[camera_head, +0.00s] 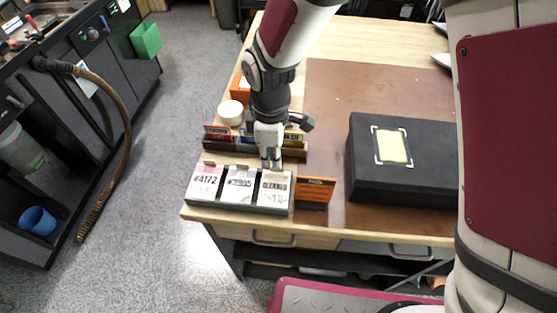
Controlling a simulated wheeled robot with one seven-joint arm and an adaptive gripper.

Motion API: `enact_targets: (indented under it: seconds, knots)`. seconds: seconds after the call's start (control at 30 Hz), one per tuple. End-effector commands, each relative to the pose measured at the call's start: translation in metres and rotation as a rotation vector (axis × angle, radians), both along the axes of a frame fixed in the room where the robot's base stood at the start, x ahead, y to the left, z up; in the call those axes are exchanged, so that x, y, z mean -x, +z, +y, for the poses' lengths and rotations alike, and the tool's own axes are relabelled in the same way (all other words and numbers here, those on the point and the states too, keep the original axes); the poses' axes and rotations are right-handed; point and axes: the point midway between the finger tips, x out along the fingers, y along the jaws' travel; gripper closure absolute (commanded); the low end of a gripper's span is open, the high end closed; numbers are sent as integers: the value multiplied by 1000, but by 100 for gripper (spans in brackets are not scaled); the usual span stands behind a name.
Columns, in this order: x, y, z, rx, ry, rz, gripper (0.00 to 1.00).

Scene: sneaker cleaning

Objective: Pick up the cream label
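A cream label (275,191) with dark print stands at the right end of a row of three labels in a dark holder (238,207) near the table's front left corner. Left of it are a white label (239,187) marked #3905 and a pinkish label (204,183) marked #4172. My gripper (270,163) points down just behind the cream label's top edge. Its fingers look close together; whether they touch the label or hold anything is unclear.
A black box (365,180) with a pale yellow patch (392,146) inside white corner marks lies on the brown mat (335,95). An orange card (315,189) stands right of the labels. A second card rack (222,145) and white round item (230,112) are behind.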

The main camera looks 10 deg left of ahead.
Motion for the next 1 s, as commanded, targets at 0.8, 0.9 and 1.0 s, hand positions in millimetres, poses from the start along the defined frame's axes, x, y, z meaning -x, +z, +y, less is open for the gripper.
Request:
enact_targets:
  seconds: [0.8,0.9,1.0]
  knots:
    - [1,-28,0,0,1,-2,100]
    - [1,-28,0,0,1,-2,100]
    - [0,-26,0,-1,1,-2,100]
